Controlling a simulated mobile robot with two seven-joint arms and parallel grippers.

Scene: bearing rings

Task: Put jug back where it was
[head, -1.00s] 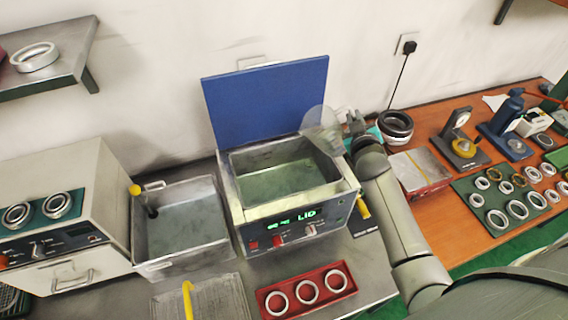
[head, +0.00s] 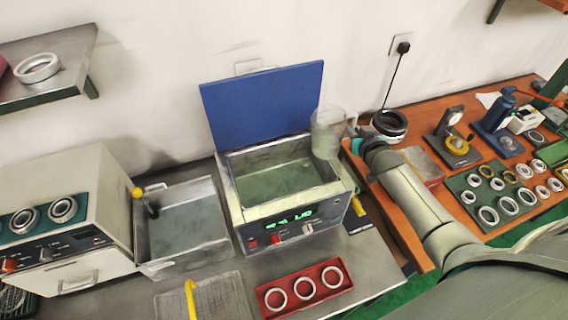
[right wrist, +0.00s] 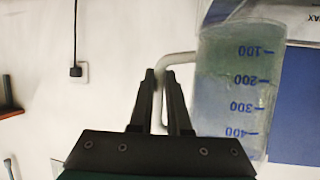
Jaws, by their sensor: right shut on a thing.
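The jug (head: 327,133) is clear, with a handle on its right side. It is roughly upright at the right back edge of the open bath, in front of the raised blue lid. In the right wrist view the jug (right wrist: 236,90) shows blue graduation marks, upside down in that picture. My right gripper (right wrist: 163,88) is shut on the jug's handle. In the head view my right gripper (head: 358,138) is partly hidden behind my own arm. Whether the jug touches the bath's rim cannot be told. My left gripper does not show.
The bath (head: 240,212) holds liquid and has a green display. A metal tray (head: 140,238) stands left of it. A red tray (head: 262,292) with rings lies in front. A black and silver bearing (head: 389,124) stands on the wooden bench (head: 425,125) at right.

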